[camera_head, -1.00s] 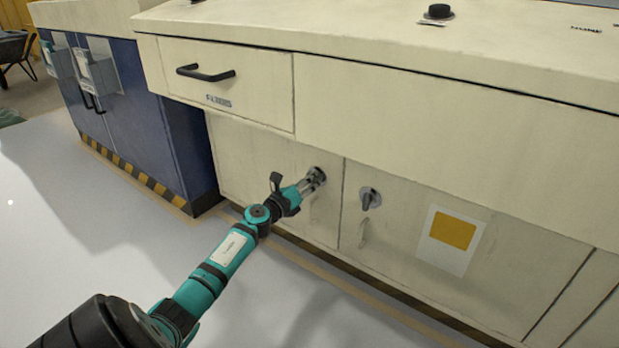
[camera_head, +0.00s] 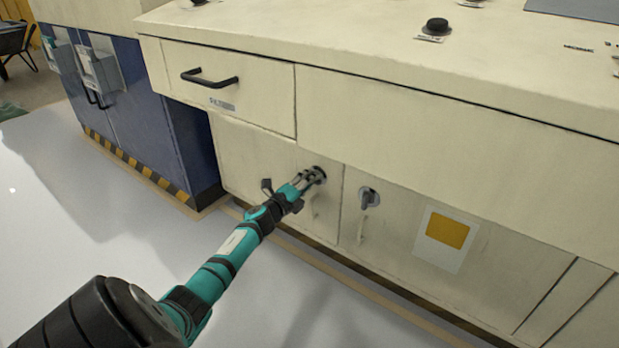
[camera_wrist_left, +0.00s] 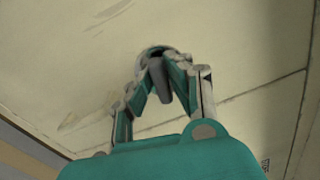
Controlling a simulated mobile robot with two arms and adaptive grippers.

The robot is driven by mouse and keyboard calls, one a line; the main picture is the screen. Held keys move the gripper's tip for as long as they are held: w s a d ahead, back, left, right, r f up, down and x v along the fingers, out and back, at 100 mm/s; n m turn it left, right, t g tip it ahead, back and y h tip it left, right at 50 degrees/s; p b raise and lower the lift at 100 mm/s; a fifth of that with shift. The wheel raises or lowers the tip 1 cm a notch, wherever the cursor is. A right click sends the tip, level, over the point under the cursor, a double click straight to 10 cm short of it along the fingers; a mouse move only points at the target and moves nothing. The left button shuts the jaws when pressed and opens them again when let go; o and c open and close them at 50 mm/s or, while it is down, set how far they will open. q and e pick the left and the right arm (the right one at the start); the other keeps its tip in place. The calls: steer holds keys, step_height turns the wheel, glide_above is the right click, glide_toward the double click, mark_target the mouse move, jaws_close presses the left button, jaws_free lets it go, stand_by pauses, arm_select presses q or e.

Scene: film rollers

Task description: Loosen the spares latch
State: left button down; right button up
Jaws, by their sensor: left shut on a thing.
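My left gripper (camera_head: 311,179) is at a latch (camera_head: 320,171) on the left lower door of the cream cabinet. In the left wrist view, the gripper (camera_wrist_left: 160,62) has its two fingers on either side of the latch's grey handle (camera_wrist_left: 159,82) and is shut on it. The fingers hide part of the latch, so its exact angle is hard to tell. A second latch (camera_head: 368,197) of the same kind, with its grey handle hanging down, is on the door to the right. I see no readable label naming either latch. My right gripper is not in view.
Above the left door is a drawer (camera_head: 228,90) with a black handle (camera_head: 209,78). A white and yellow sheet (camera_head: 446,238) is on the right door. A blue cabinet (camera_head: 143,110) stands at left. The floor (camera_head: 80,235) in front is clear.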

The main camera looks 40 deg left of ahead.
arm_select(q)
steer(key=shift+a+n, duration=0.1)
steer(key=shift+n, duration=0.4)
steer(key=c, duration=1.3)
jaws_free()
steer(key=s, duration=0.4)
steer(key=s+d, duration=0.1)
steer(key=s, duration=0.7)
steer(key=shift+d, duration=0.2)
